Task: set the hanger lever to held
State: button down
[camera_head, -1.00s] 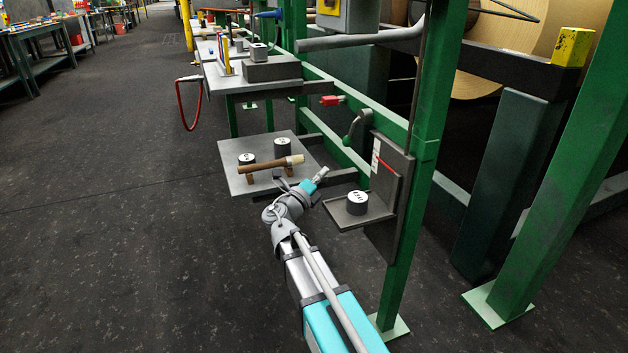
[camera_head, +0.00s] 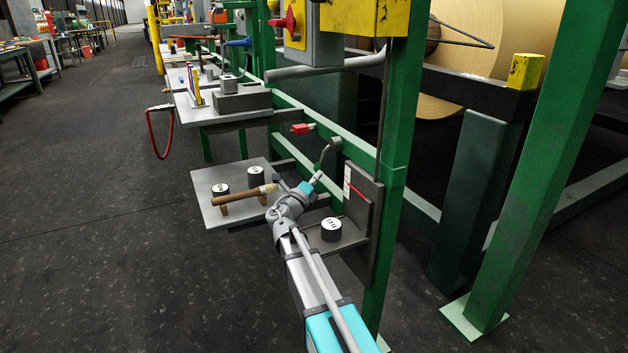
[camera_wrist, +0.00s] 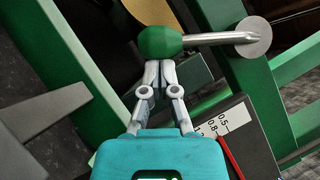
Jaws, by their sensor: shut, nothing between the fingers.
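A lever with a grey arm (camera_head: 328,150) is on the green frame, above the small shelf. In the wrist view its dark green knob (camera_wrist: 160,41) is at top centre. A metal rod (camera_wrist: 215,38) runs right from the knob to a round grey disc (camera_wrist: 253,37). My gripper (camera_head: 317,178) is at the lever's lower end and hides the knob in the head view. In the wrist view my gripper's fingertips (camera_wrist: 160,66) are together, empty, right at the knob's near side. Whether they touch it I cannot tell.
A scale plate with a red pointer (camera_head: 357,191) stands right of my gripper. A dark weight (camera_head: 331,229) sits on the small shelf below. A tray (camera_head: 215,182) at left holds two weights and a wooden-handled tool (camera_head: 245,194). A red-handled part (camera_head: 302,128) is above.

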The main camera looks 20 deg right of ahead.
jog(key=shift+w, duration=0.15)
jog(key=w, duration=0.1)
jog(key=m, duration=0.1)
jog(key=w+r, duration=0.1)
jog(key=shift+w+a+h, duration=0.25)
jog(key=shift+w+h, duration=0.05)
jog(key=shift+w, duration=0.05)
jog(key=shift+s+a+f, duration=0.1)
dwell(0.4)
